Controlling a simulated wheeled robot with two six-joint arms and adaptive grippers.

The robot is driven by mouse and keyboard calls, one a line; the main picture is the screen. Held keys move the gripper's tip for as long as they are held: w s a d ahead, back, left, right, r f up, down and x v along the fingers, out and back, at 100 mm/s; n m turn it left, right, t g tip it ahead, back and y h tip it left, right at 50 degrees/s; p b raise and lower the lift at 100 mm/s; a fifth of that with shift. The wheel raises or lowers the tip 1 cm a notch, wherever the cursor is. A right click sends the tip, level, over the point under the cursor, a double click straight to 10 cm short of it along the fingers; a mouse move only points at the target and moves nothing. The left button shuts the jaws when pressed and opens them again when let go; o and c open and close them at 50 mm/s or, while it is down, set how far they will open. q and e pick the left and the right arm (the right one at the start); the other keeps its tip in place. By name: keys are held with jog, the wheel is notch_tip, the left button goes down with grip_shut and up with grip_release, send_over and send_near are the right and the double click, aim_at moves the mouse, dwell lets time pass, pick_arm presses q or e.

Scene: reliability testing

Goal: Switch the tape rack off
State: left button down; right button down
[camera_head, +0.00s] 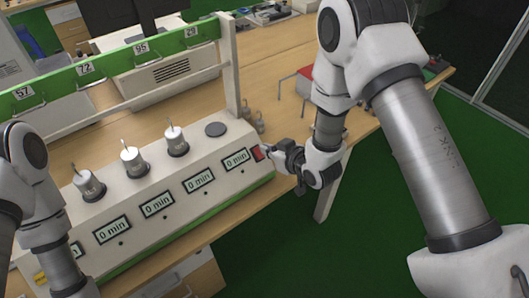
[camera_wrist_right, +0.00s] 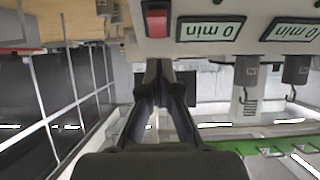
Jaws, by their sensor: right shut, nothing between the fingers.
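The tape rack (camera_head: 150,208) is a long white sloped console with a green lower edge and several displays reading "0 min". Its red switch (camera_head: 257,153) sits at the right end of the front panel, beside the last display. In the wrist view the red switch (camera_wrist_right: 156,22) shows at the top middle. My right gripper (camera_head: 272,151) is shut and empty, its fingertips close to the switch. In the wrist view the right gripper (camera_wrist_right: 160,66) points at the panel just below the switch; I cannot tell if it touches. My left arm shows at the left edge, its gripper out of view.
Grey cylindrical weights (camera_head: 131,161) stand on the console; the rightmost round pad (camera_head: 215,129) is bare. A green rail (camera_head: 110,62) with numbered tags runs above. The wooden table (camera_head: 270,65) holds a red-topped item behind my right arm. Green floor lies in front.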

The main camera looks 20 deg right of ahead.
aim_at(260, 156)
jog(key=f, duration=0.1)
jog(key=w+f, duration=0.1)
jog(key=f, duration=0.2)
jog(key=shift+w+a+f+p, duration=0.1)
jog(key=shift+w+a+p, duration=0.2)
jog(key=shift+p, duration=0.1)
jog(key=f+b, duration=0.1)
jog(key=b, duration=0.2)
jog(key=shift+f+t, duration=0.35)
jog(key=shift+t, duration=0.05)
jog(key=shift+r, duration=0.25)
jog(key=shift+s+r, duration=0.1)
jog(key=shift+r, duration=0.1)
jog(key=shift+r+p, duration=0.6)
jog(key=shift+r, duration=0.15)
